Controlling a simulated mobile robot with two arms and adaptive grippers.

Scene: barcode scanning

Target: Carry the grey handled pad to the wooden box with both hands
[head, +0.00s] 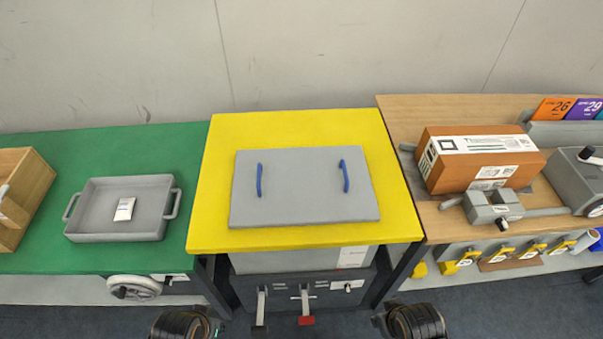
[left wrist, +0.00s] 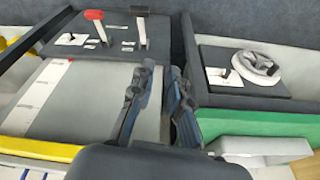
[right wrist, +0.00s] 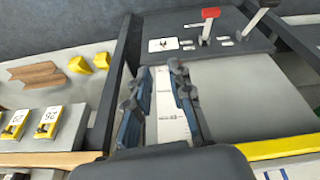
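The grey pad (head: 300,208) lies flat on the yellow table top, with two blue handles, a left one (head: 260,180) and a right one (head: 345,176), standing on its upper face. The wooden box (head: 38,188) sits on the green table at the far left, cut off by the picture's edge. My left gripper (left wrist: 160,70) is open and empty in the left wrist view, its fingers apart. My right gripper (right wrist: 159,68) is also open and empty. In the head view both wrists show at the bottom edge, in front of the yellow table and away from the pad.
A grey tray (head: 85,236) with a small white item (head: 124,209) stands on the green table (head: 190,150) between box and pad. A brown carton (head: 440,180) and a grey clamp (head: 492,208) are on the wooden table at right. Levers (head: 304,300) stick out below the yellow table (head: 400,225).

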